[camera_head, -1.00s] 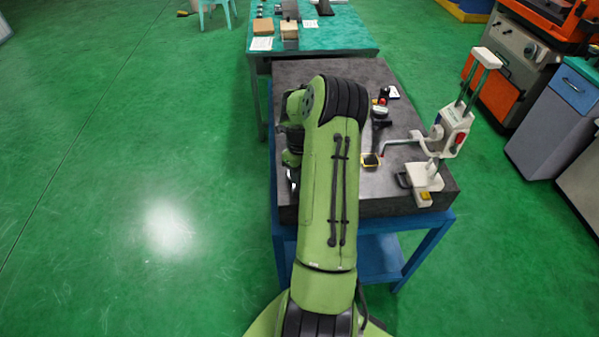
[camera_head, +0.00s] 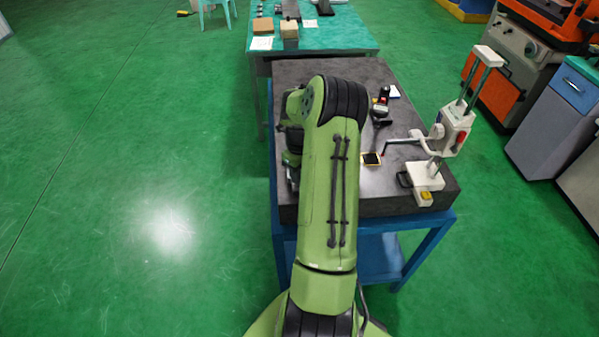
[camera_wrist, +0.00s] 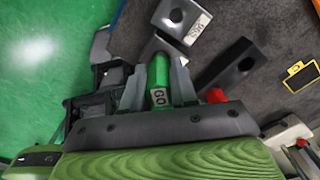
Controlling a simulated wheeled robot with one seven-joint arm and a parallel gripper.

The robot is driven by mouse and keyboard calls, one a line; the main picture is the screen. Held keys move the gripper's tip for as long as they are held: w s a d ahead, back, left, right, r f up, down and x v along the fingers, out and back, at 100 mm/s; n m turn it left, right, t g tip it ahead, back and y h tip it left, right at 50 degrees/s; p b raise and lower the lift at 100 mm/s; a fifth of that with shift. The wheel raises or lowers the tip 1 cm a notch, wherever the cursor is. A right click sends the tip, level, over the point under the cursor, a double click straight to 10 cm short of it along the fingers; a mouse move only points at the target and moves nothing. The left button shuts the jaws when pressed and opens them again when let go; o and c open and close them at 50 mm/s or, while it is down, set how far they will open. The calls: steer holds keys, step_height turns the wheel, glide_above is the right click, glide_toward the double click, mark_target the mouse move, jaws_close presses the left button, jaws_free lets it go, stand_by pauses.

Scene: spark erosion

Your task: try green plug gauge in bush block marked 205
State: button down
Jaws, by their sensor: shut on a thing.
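The green plug gauge (camera_wrist: 159,74) is held between the two grey fingers of my gripper (camera_wrist: 160,76) in the wrist view. Its collar is marked GO. A grey bush block (camera_wrist: 176,14) with a round dark hole lies just beyond the gauge's far end, at the top of the wrist view. The block bears a white label (camera_wrist: 198,28) that seems to read 205, turned sideways. From this angle I cannot tell whether the gauge touches the block. In the head view my arm hides the gripper and the gauge.
A dark block (camera_wrist: 230,68) with a hole and a red-ended part (camera_wrist: 216,96) lie right of the fingers. A yellow-edged black plate (camera_head: 371,159) lies on the dark surface plate (camera_head: 300,72). A white height gauge (camera_head: 455,128) stands at right. A teal table (camera_head: 345,35) stands behind.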

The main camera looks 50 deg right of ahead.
steer(key=shift+f+b, duration=0.7)
steer(key=shift+f, duration=0.2)
stand_by(0.6)
steer(key=shift+r, duration=0.1)
stand_by(0.9)
steer(key=shift+r+p, duration=1.55)
steer(key=shift+r, duration=0.9)
